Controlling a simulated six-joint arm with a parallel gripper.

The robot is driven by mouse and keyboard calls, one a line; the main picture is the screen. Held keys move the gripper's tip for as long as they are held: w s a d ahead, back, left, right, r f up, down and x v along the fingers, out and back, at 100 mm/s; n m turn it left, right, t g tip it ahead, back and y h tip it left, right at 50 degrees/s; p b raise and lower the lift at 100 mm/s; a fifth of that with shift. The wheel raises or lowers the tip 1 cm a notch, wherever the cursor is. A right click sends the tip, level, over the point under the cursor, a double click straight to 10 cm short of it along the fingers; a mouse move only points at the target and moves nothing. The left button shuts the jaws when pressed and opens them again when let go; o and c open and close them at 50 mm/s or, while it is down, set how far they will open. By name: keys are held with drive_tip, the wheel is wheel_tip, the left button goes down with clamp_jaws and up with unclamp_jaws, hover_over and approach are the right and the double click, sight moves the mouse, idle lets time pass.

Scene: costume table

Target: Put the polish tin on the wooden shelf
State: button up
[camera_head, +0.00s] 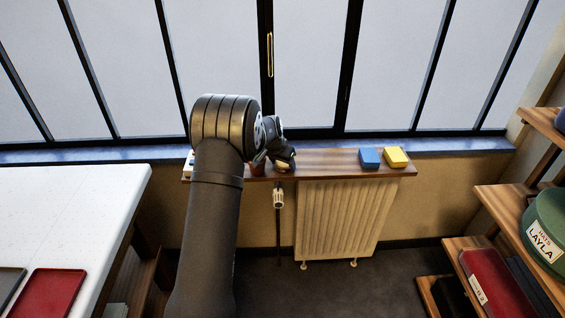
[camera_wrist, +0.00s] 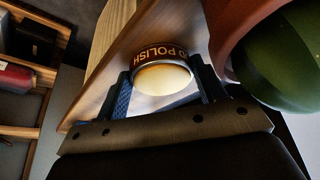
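The polish tin (camera_wrist: 162,74) is round, with a dark band lettered POLISH and a pale face, in the wrist view. My gripper (camera_wrist: 160,78) has one finger against each side of the tin. In the head view my gripper (camera_head: 281,160) is over the left half of the wooden shelf (camera_head: 327,161), which runs under the window above the radiator. The shelf's wood also shows behind the tin in the wrist view (camera_wrist: 105,82). I cannot tell whether the tin touches the shelf.
A reddish pot (camera_head: 257,169) with a rounded green thing (camera_wrist: 285,55) is close beside my gripper. A blue block (camera_head: 369,157) and a yellow block (camera_head: 396,156) lie on the shelf's right end. The shelf between them and my gripper is clear. A radiator (camera_head: 338,220) stands below.

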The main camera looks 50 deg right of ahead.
drive_tip(key=o, duration=0.4)
drive_tip(key=shift+o, duration=0.2)
drive_tip(key=v, duration=1.2)
drive_tip(key=shift+r, duration=0.2)
drive_tip(key=shift+d+f, duration=0.1)
drive_tip(key=x, duration=1.2)
drive_tip(key=shift+f, duration=0.3)
wheel_tip(320, 180, up, 3)
drive_tip(key=shift+f, duration=0.1)
drive_tip(key=shift+r, duration=0.6)
